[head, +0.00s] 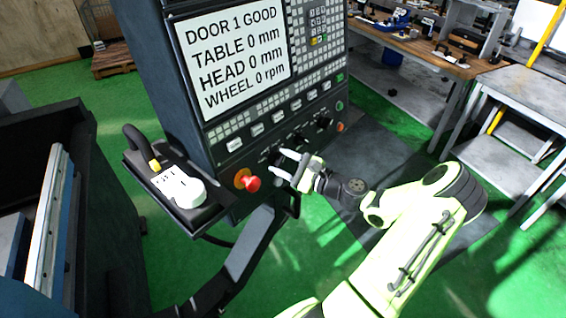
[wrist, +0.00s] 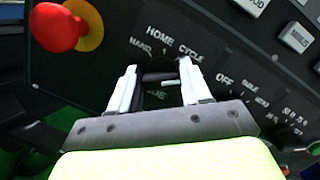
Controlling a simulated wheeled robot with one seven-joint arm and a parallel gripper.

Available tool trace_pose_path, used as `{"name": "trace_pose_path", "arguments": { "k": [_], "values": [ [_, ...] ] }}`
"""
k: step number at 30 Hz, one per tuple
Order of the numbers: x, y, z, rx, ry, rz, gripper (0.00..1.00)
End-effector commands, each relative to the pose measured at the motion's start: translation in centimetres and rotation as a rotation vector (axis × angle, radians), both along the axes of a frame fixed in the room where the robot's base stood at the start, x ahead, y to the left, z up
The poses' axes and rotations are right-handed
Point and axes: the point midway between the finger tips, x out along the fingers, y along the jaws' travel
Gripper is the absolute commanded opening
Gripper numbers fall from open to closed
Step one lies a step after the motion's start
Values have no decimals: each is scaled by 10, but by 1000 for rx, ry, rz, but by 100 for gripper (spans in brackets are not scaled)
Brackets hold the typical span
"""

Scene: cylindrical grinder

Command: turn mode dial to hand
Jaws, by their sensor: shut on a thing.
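The mode dial (wrist: 160,80) is a dark knob on the black control panel, mostly hidden between my fingers. A pale bar shows across it in the wrist view. The words HOME and CYCLE are printed above it, with what looks like HAND at the upper left. A partly covered word below ends in DE. My gripper (wrist: 160,88) has one pale finger on each side of the dial and is shut on it. In the head view my gripper (head: 281,162) reaches the lower panel from the right. Which label the dial points to I cannot tell.
A red emergency button (head: 252,184) on a yellow-orange ring sits just left of my gripper. More dark knobs (head: 299,139) lie to its right. A screen (head: 232,55) reads DOOR 1 GOOD. A white handheld unit (head: 180,187) rests on a side shelf. Workbenches stand at the right.

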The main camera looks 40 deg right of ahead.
Motion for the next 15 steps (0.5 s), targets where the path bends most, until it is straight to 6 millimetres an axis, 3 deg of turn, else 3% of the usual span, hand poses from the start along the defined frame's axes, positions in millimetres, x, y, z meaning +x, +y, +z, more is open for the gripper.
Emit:
{"name": "trace_pose_path", "arguments": {
  "k": [15],
  "values": [
    [0, 1, -3, -463, -45, 85, 17]
  ]
}}
